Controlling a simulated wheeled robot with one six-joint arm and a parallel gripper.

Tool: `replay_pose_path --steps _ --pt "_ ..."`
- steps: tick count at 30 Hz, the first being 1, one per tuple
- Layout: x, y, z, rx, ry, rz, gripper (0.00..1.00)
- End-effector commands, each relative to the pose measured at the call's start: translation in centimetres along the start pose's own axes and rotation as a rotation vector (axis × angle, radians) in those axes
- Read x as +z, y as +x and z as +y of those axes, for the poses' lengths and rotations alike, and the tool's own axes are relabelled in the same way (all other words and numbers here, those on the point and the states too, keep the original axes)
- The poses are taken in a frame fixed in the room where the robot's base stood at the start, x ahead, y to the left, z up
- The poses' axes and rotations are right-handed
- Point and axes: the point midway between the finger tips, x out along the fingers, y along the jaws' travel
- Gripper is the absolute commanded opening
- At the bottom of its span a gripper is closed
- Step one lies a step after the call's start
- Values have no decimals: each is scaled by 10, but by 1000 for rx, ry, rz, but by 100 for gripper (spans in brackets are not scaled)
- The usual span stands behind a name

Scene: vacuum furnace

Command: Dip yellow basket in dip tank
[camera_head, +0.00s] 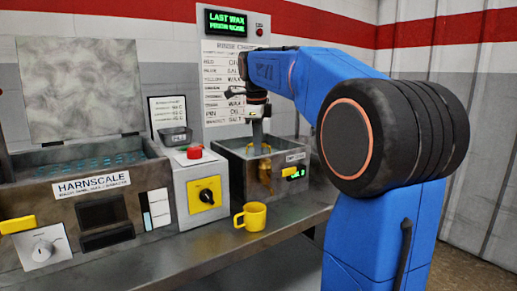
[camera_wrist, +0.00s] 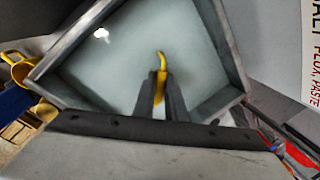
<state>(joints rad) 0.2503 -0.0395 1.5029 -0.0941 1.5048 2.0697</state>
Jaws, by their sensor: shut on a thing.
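My gripper (camera_head: 257,132) points down over the open dip tank (camera_head: 232,178), a dark metal box with a small green display. It is shut on the yellow basket (camera_head: 265,174), which hangs below the fingers within the tank's rim. In the wrist view, my fingers (camera_wrist: 161,80) pinch the yellow basket's handle (camera_wrist: 162,58), whose curved end shows beyond them. The tank's rim (camera_wrist: 212,28) surrounds pale liquid. The fingers hide most of the basket there. I cannot tell how deep the basket is in the liquid.
A yellow mug (camera_head: 254,218) stands on the bench (camera_head: 185,262) in front of the tank.

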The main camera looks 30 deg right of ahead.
Motion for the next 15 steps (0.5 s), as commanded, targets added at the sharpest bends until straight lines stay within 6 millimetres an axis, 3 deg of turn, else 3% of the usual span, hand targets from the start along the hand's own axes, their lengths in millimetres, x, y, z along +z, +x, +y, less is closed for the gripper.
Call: replay_pose_path --steps 15 --pt "0 -32 -6 -1 0 -1 0"
